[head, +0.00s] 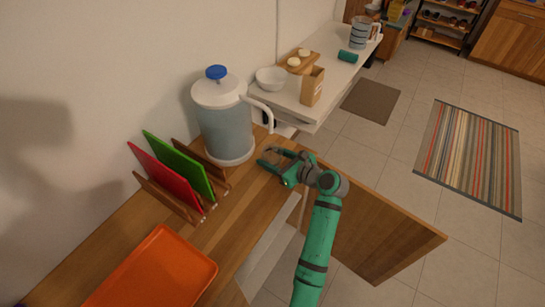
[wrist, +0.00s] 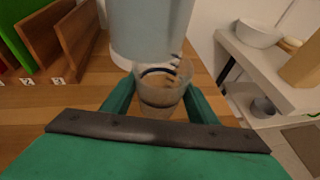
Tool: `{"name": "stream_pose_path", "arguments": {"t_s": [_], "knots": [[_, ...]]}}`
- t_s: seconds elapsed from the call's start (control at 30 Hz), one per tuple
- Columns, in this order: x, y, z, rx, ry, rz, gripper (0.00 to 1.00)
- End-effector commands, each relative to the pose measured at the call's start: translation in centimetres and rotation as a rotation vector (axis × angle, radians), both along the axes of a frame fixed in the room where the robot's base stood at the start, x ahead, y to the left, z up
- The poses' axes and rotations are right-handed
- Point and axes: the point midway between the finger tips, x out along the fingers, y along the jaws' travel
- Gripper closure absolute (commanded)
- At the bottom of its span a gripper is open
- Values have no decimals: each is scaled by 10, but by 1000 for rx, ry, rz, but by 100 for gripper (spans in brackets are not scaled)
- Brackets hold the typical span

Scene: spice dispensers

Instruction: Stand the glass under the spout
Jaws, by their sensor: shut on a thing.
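The glass (wrist: 160,100) is clear and looks roughly upright between my gripper's fingers in the wrist view. My gripper (head: 276,160) is shut on it, low over the wooden counter, just right of the dispenser's base in the head view. The dispenser (head: 226,128) is a large blue-grey jug with a white lid, a blue knob and a white handle. Its lower body (wrist: 152,28) shows just beyond the glass in the wrist view. I cannot make out the spout, or whether the glass touches the dispenser or the counter.
A rack with a red board (head: 165,178) and a green board (head: 180,163) stands left of the dispenser. An orange tray (head: 160,268) lies in front. A white counter (head: 327,95) behind holds a bowl (head: 271,78) and a carton (head: 312,87). A wooden door panel (head: 365,235) stands out at right.

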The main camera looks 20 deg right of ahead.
Motion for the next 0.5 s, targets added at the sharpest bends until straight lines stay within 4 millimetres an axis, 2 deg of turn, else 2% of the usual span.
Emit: {"name": "stream_pose_path", "arguments": {"t_s": [0.03, 0.1, 0.5], "knots": [[0, 1, 0, 1, 0, 2, 45], [0, 1, 0, 1, 0, 2, 28], [-6, -6, 2, 1, 0, -7, 28]]}}
